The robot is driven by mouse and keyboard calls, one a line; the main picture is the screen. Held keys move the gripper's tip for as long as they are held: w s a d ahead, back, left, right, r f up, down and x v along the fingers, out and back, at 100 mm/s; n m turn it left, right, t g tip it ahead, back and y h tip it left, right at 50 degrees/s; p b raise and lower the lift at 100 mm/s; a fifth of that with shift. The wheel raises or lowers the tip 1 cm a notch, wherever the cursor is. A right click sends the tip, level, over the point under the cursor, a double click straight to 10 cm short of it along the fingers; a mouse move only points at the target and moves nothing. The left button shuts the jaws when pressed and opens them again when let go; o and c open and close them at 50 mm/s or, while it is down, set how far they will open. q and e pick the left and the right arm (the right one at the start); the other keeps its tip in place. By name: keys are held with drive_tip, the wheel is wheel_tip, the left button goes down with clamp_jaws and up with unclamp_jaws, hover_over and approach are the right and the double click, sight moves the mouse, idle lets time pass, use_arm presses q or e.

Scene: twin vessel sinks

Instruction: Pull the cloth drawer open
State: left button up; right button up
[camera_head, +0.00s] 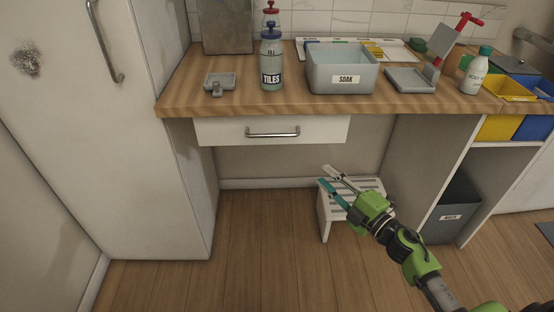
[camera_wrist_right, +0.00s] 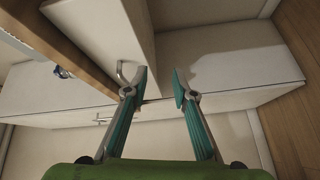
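The drawer (camera_head: 225,131) is a white front under the wooden counter, with a curved metal bar handle (camera_head: 272,133). It looks shut. My right gripper (camera_head: 329,177) is open and empty, below and to the right of the handle and apart from it. In the right wrist view the two teal fingers (camera_wrist_right: 160,84) are spread. There the white drawer (camera_wrist_right: 105,35) shows ahead at the upper left, with its handle (camera_wrist_right: 122,72) close to the left fingertip in the picture. I cannot tell the depth gap between them. My left gripper is not in view.
A white slatted stool (camera_head: 326,213) stands under the counter near my right gripper. A grey SOAK tub (camera_head: 342,78), a TILES bottle (camera_head: 271,60) and a soap dish (camera_head: 219,84) stand on the counter (camera_head: 180,95). A tall white cabinet (camera_head: 165,170) is at left. The floor in front is clear.

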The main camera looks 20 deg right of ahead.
drive_tip(key=s+a+r+n+y+b, duration=0.2)
drive_tip(key=a+r+n+y+b, duration=0.15)
drive_tip(key=r+n, duration=0.35)
approach(278, 139)
drive_tip(key=w+a+r, duration=0.4)
drive_tip(key=a+r, duration=0.1)
drive_tip(key=shift+w+a+y+p, duration=0.25)
drive_tip(key=shift+a+y+p, duration=0.1)
drive_tip(key=shift+a, duration=0.1)
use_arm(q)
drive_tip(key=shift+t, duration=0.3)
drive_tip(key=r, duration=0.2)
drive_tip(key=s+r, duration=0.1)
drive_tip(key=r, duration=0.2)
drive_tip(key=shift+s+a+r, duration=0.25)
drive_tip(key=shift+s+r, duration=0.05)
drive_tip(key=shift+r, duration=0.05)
use_arm(e)
drive_tip(key=shift+w, duration=0.1)
clamp_jaws()
